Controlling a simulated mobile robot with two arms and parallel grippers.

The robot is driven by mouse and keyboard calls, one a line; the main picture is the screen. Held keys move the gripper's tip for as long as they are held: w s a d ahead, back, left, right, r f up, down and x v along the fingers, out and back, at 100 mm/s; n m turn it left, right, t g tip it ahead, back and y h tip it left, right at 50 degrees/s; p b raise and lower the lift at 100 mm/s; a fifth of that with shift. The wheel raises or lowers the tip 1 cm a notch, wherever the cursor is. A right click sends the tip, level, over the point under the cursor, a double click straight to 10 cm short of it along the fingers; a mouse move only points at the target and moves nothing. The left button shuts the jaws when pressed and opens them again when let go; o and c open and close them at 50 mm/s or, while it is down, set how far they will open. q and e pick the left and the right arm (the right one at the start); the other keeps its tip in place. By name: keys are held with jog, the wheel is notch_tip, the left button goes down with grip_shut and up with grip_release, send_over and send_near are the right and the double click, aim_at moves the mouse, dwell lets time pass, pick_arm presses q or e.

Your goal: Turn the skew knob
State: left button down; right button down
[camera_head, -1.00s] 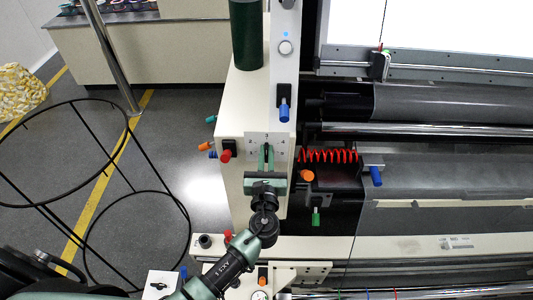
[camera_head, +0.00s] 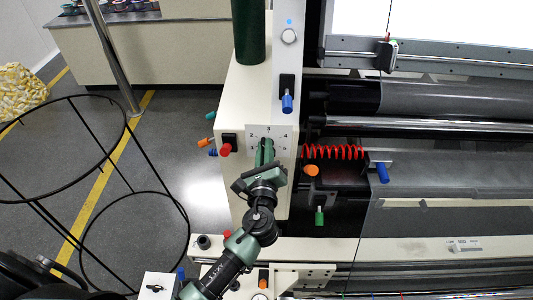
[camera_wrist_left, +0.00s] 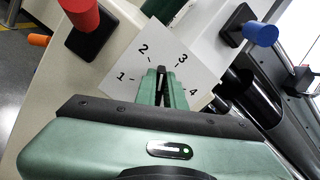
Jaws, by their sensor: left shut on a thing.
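The skew knob (camera_wrist_left: 161,82) is a small dark knob on a white dial plate (camera_head: 283,142) on the cream machine housing. The plate also shows in the left wrist view (camera_wrist_left: 203,74), with the numbers 1 to 4 around the knob. My left gripper (camera_head: 265,147) reaches up to the dial, its green fingers shut on the knob from both sides. They also show in the left wrist view (camera_wrist_left: 164,80). The fingers hide most of the knob, so its exact pointer setting cannot be read. The gripper body is tilted in the head view. My right gripper is not in view.
A red knob (camera_head: 226,149) sits left of the dial, a blue one (camera_head: 287,103) above right, and an orange one (camera_head: 311,170) to the right. A red coil (camera_head: 335,152) and rollers lie further right. A black wire stand (camera_head: 70,195) is on the floor at left.

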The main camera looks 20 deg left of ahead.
pick_arm(q)
jog(key=n+b, duration=0.2)
jog(key=n, duration=0.1)
jog(key=n+b, duration=0.1)
jog(key=n, duration=0.1)
jog(key=shift+s+a+f, duration=0.1)
jog(key=shift+a+f, duration=0.15)
jog(key=shift+f, duration=0.05)
jog(key=shift+n+b, duration=0.3)
jog(key=shift+b, duration=0.05)
jog(key=c, duration=1.5)
grip_release()
jog(key=b+v, duration=0.2)
jog(key=v, duration=0.5)
jog(key=shift+s, duration=0.4)
